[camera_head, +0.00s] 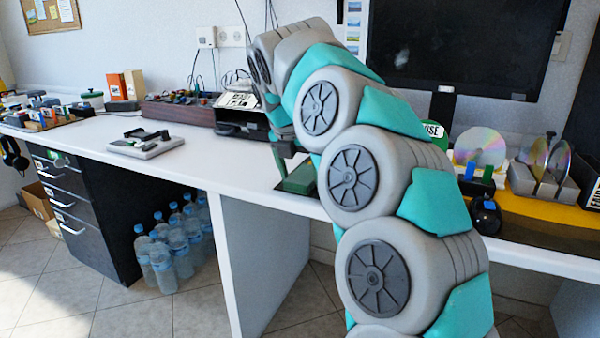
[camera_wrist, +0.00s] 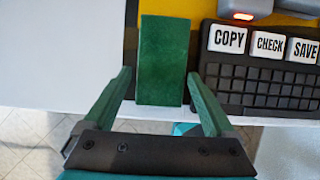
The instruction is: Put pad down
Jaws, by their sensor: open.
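The pad (camera_wrist: 164,50) is a dark green rectangular block. In the wrist view it lies at the desk's front edge, left of a black keyboard. My gripper (camera_wrist: 160,76) is open, with one green finger on each side of the pad's near end. Small gaps show between the fingers and the pad, most clearly on the left. In the head view the pad (camera_head: 299,178) shows as a green block at the front edge of the white desk, just below my gripper (camera_head: 287,150). My arm hides its right side there.
The keyboard (camera_wrist: 270,85) has large COPY, CHECK and SAVE keys and sits close to the right finger. The white desk (camera_head: 215,160) is clear left of the pad. A grey device (camera_head: 146,144) lies farther left. Discs in a stand (camera_head: 555,178) are at the right.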

